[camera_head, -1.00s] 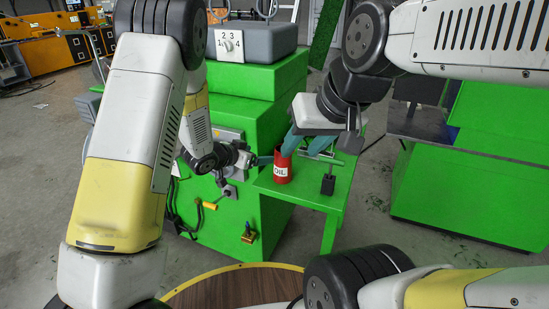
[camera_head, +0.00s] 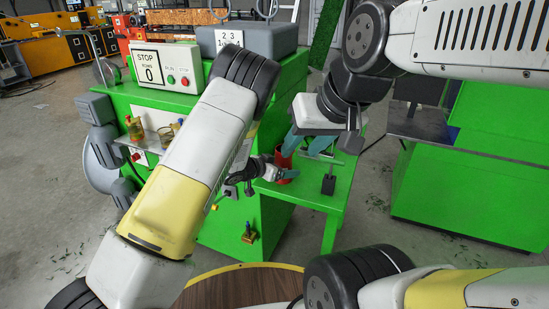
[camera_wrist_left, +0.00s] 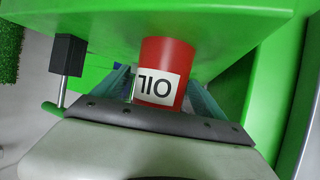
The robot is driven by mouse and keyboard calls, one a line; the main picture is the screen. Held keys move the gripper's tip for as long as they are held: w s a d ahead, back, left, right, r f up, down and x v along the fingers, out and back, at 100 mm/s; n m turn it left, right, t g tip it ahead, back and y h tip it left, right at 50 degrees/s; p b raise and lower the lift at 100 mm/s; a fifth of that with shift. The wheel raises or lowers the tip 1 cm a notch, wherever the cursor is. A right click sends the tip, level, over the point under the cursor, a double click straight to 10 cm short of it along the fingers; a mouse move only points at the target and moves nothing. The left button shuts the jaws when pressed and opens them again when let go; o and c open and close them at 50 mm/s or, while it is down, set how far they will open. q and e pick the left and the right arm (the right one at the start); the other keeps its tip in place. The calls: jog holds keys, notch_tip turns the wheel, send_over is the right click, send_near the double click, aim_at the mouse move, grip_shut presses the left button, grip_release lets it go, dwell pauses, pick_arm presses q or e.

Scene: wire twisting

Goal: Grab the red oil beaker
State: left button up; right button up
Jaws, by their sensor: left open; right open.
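The red oil beaker (camera_head: 281,160) stands on the green side shelf (camera_head: 325,200). In the left wrist view the beaker (camera_wrist_left: 166,58) shows its white OIL label upside down. My left gripper (camera_head: 283,174) is low in front of the beaker, and in the head view it covers the label. In the left wrist view my left gripper (camera_wrist_left: 160,92) is open, with one teal finger on each side of the beaker. My right gripper (camera_head: 306,142) is open and empty, just above and behind the beaker in the picture. Whether any finger touches the beaker, I cannot tell.
A green cabinet (camera_head: 460,190) stands farther right, with bare floor between.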

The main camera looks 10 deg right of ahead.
pick_arm(q)
jog(key=c, duration=1.6)
jog(key=shift+c, duration=1)
jog(key=shift+r, duration=0.15)
